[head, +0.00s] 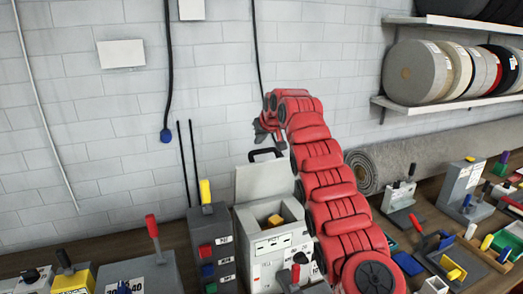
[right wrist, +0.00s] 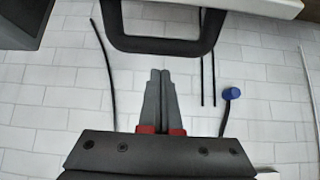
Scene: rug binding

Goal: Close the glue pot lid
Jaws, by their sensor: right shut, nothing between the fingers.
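The glue pot (head: 277,245) is a pale grey box on the bench, with a yellow-orange block showing in its open top. Its lid (head: 262,182) stands raised at the back, and a black loop handle (head: 266,152) sits on the lid's upper edge. My right gripper (head: 262,138) is just above the handle, shut and empty. In the right wrist view the closed fingertips (right wrist: 160,74) appear close to the handle (right wrist: 160,45), apart from it or nearly so; I cannot tell contact. My left gripper is not in view.
A dark box with coloured knobs (head: 212,250) stands left of the pot. Grey fixtures with red and yellow levers (head: 140,272) fill the left bench. Clamps and tools (head: 460,262) crowd the right. A rolled rug (head: 362,172) lies behind my arm. The tiled wall (head: 225,60) is close behind.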

